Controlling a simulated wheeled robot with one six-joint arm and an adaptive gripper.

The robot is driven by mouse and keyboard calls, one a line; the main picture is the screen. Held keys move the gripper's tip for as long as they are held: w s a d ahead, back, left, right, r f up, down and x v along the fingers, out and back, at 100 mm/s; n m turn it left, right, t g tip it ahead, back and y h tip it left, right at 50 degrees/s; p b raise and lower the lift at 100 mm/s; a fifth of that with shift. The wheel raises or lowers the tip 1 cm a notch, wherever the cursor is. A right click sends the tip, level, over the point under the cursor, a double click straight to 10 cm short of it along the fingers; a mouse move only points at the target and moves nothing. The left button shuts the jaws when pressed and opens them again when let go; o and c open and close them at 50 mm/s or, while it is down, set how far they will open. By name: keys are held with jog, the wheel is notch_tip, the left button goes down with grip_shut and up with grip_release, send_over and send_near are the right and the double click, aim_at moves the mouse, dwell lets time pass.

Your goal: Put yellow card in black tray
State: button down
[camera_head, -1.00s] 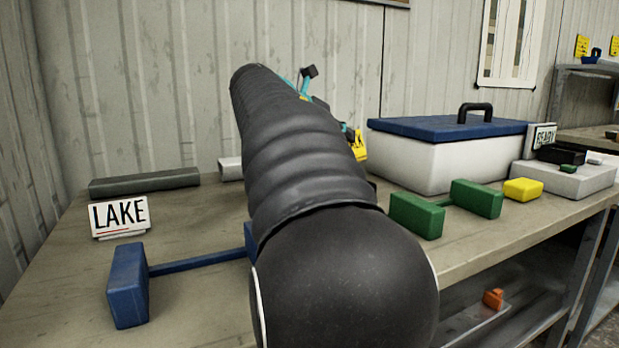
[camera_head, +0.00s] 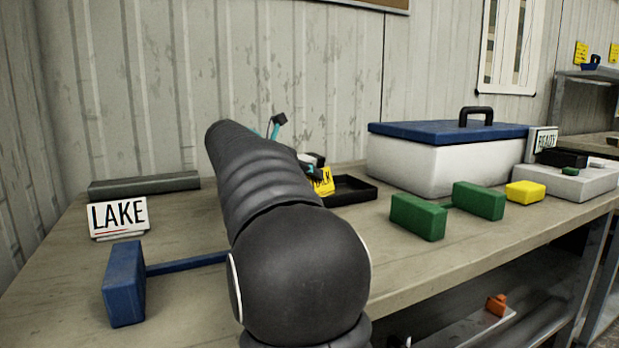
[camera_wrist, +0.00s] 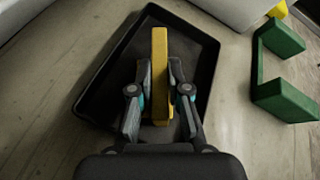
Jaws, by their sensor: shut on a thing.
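The yellow card (camera_head: 323,182) is in my gripper (camera_wrist: 160,90). In the wrist view the yellow card (camera_wrist: 159,52) shows edge-on between the two fingers, which are shut on it. The black tray (camera_head: 358,190) lies on the bench in front of the white box. In the wrist view the black tray (camera_wrist: 207,75) is below the card, and the card lies within its outline. I cannot tell whether the card touches the tray floor. In the head view my arm hides most of the gripper and the tray's left part.
A white box with a blue lid (camera_head: 445,150) stands behind and right of the tray. Green blocks joined by a bar (camera_head: 417,216) lie right of it. A yellow block (camera_head: 525,191), a LAKE sign (camera_head: 118,217) and a blue-ended bar (camera_head: 125,285) are also on the bench.

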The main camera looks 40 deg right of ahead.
jog(key=shift+f, duration=0.1)
jog(key=c, duration=1.1)
grip_release()
jog(key=shift+c, duration=0.2)
jog(key=shift+a+r, duration=0.3)
jog(key=shift+r, duration=0.05)
jog(key=p+v, duration=0.1)
jog(key=v, duration=1)
jog(key=shift+a, duration=0.15)
